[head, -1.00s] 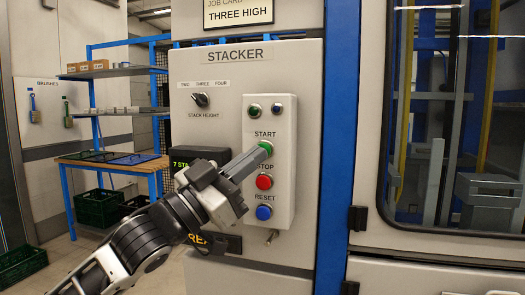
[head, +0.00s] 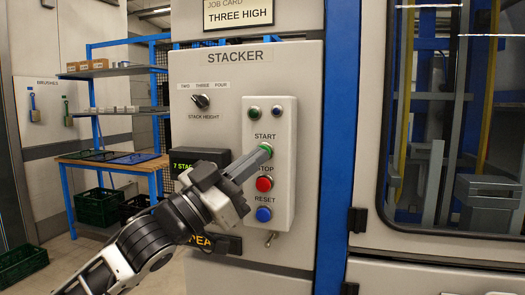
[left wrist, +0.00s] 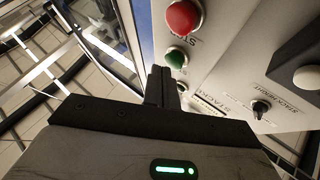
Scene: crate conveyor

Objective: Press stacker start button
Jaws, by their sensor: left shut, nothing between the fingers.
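The stacker panel (head: 222,80) carries a control box (head: 285,190) with a green START button (head: 267,146), a red STOP button (head: 264,183) and a blue RESET button (head: 263,214). My left gripper (head: 262,153) is shut and empty. Its fingertips are at the START button and partly cover it in the head view. In the left wrist view the closed fingers (left wrist: 160,78) appear just beside the green START button (left wrist: 176,57), with the red STOP button (left wrist: 183,17) beyond it. I cannot tell whether the tips touch the button. My right gripper is not in view.
A stack height knob (head: 201,101) and a dark display (head: 200,160) are left of the box. A job card (head: 238,14) above reads THREE HIGH. A glazed machine enclosure (head: 455,240) stands right; a blue shelf rack (head: 112,160) stands left.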

